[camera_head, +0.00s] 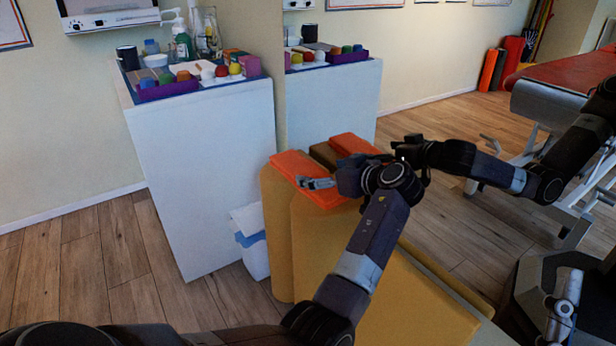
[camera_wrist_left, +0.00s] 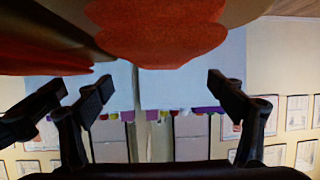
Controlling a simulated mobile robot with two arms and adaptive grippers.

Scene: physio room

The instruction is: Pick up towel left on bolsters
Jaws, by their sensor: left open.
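An orange towel (camera_head: 290,166) lies over the top of the tan bolsters (camera_head: 278,240), which stand upright beside the white cabinet. My left gripper (camera_head: 312,184) is over the towel and partly covers it. It is open, with nothing seen between its fingers; I cannot tell whether it touches the cloth. In the left wrist view, the orange cloth (camera_wrist_left: 155,38) fills the top middle, above the spread fingers of the left gripper (camera_wrist_left: 158,88). My right gripper is not directly seen.
A white cabinet (camera_head: 200,170) carries a purple tray (camera_head: 168,90), bottles and a dark mug (camera_head: 128,57). A white bin (camera_head: 254,255) stands between cabinet and bolsters. A large mirror appears to reflect the cabinet, bolsters and my arm. Wooden floor (camera_head: 90,275) is clear at left.

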